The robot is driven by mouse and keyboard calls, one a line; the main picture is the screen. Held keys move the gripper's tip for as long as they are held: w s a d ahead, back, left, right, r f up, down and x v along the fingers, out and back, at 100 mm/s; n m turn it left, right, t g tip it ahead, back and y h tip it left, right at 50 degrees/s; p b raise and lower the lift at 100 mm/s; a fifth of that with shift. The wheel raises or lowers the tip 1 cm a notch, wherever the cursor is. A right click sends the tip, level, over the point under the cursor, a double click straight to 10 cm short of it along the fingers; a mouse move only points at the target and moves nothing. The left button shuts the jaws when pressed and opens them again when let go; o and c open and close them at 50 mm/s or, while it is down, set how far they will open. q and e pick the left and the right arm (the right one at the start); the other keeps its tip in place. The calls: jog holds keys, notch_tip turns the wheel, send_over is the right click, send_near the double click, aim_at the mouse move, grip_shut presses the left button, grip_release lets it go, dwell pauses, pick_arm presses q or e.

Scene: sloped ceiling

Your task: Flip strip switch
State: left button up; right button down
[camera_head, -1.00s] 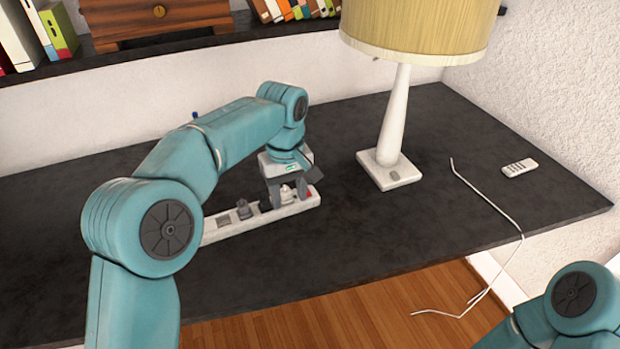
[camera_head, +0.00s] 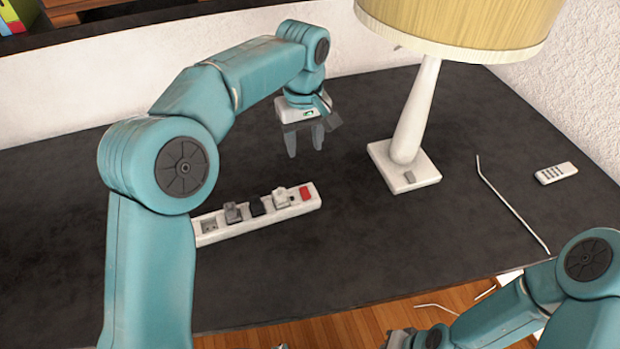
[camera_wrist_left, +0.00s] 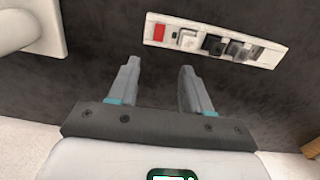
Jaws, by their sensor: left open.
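The white power strip (camera_head: 218,228) lies on the dark desk, its left end hidden behind my left arm. Its red switch (camera_head: 306,193) is at the right end. A white plug (camera_head: 282,197) sits beside the switch, with dark and grey plugs (camera_head: 233,212) further left. My left gripper (camera_head: 306,150) is open and empty, raised above and behind the switch end. In the left wrist view the strip (camera_wrist_left: 268,58) and red switch (camera_wrist_left: 159,31) lie beyond the open fingers (camera_wrist_left: 158,78). My right gripper (camera_head: 415,340) is partly cut off at the bottom edge.
A lamp with a yellow shade (camera_head: 462,22) and white base (camera_head: 404,178) stands right of my left gripper. A white remote (camera_head: 556,173) and a thin white cord (camera_head: 508,205) lie further right. The desk (camera_head: 340,250) in front of the strip is clear.

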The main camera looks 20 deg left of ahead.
pick_arm(q)
send_over(306, 195)
notch_tip(306, 195, down, 6)
notch_tip(306, 195, down, 9)
jog(key=shift+f, duration=0.15)
jog(key=shift+s+d+f, duration=0.1)
jog(key=shift+s+f, duration=0.1)
jog(key=shift+f, duration=0.05)
pick_arm(e)
jog(key=shift+w, duration=0.1)
pick_arm(q)
jog(key=shift+w+f, duration=0.1)
jog(key=shift+w, duration=0.05)
